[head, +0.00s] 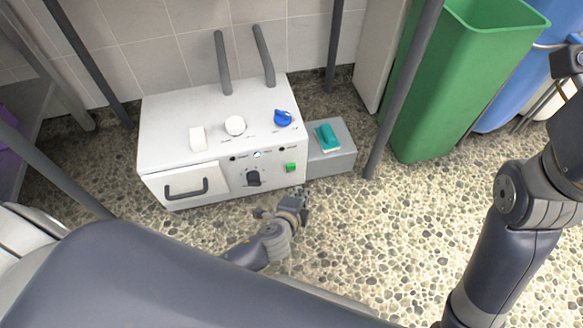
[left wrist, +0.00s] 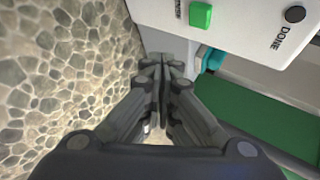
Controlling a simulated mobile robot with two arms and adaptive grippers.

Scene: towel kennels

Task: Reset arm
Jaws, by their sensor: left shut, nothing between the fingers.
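My left gripper (head: 294,208) is in the head view, low in front of the white machine, near its lower right front. It is shut, with nothing held. In the left wrist view its fingertips (left wrist: 162,66) meet just off the machine's edge, over the pebbled floor. My right arm (head: 507,230) rises along the right edge of the head view; its fingers are not visible.
The white machine (head: 200,149) has a green button (head: 290,168), dark dial (head: 252,178), blue knob (head: 283,118) and drawer handle (head: 185,189). A grey box (head: 335,160) bears a teal item (head: 327,137). A green bin (head: 440,95) stands right. Grey poles rise nearby.

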